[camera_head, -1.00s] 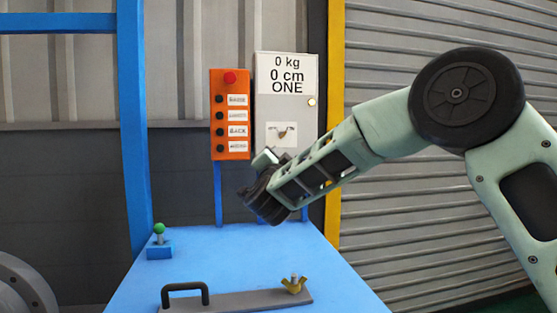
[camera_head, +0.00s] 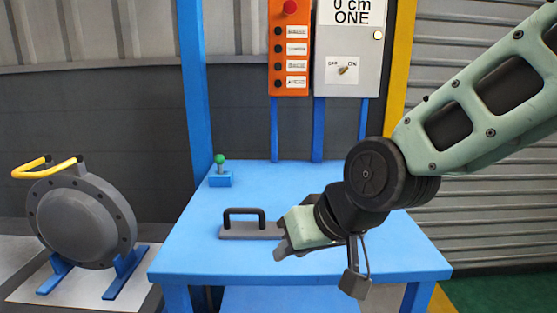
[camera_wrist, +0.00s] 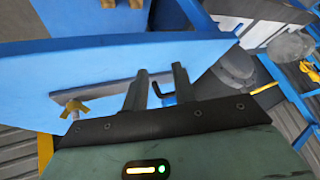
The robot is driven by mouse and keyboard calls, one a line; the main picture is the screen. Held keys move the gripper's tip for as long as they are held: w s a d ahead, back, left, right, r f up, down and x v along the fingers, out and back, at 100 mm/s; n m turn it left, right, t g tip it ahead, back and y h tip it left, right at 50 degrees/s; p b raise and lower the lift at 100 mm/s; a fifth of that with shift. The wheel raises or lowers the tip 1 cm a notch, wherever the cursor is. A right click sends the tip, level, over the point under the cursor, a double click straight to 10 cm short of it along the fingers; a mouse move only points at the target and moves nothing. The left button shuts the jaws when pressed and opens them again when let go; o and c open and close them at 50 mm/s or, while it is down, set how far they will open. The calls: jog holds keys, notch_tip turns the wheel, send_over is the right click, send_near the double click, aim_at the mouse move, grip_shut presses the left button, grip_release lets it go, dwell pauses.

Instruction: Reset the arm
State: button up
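My gripper (camera_head: 283,250) hangs over the blue table (camera_head: 195,255), near the right end of a grey plate (camera_head: 232,232) with a black handle (camera_head: 245,211). In the wrist view its two fingers (camera_wrist: 160,80) stand apart with nothing held between them. The wrist view also shows the black handle (camera_wrist: 168,95) beyond the fingers and a brass wing nut (camera_wrist: 75,107) on the plate to their left. In the head view the wing nut is hidden behind my arm.
A grey flanged shell (camera_head: 82,220) with yellow handles rests on blue supports at left. A green-knobbed stud (camera_head: 220,170) stands at the table's back left. An orange button panel (camera_head: 290,60) and a grey box (camera_head: 350,75) stand behind. The table's front left is clear.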

jog(key=s+d+f+n+g+h, duration=0.1)
jog(key=s+d+f+g+h, duration=0.15)
jog(key=s+d, duration=0.45)
jog(key=s+d+f+n+g+h, duration=0.25)
jog(key=s+d, duration=0.25)
jog(key=s, duration=0.4)
notch_tip(320, 180, up, 16)
jog(key=p, duration=1.6)
jog(key=shift+s+a+m, duration=0.2)
jog(key=shift+m, duration=0.15)
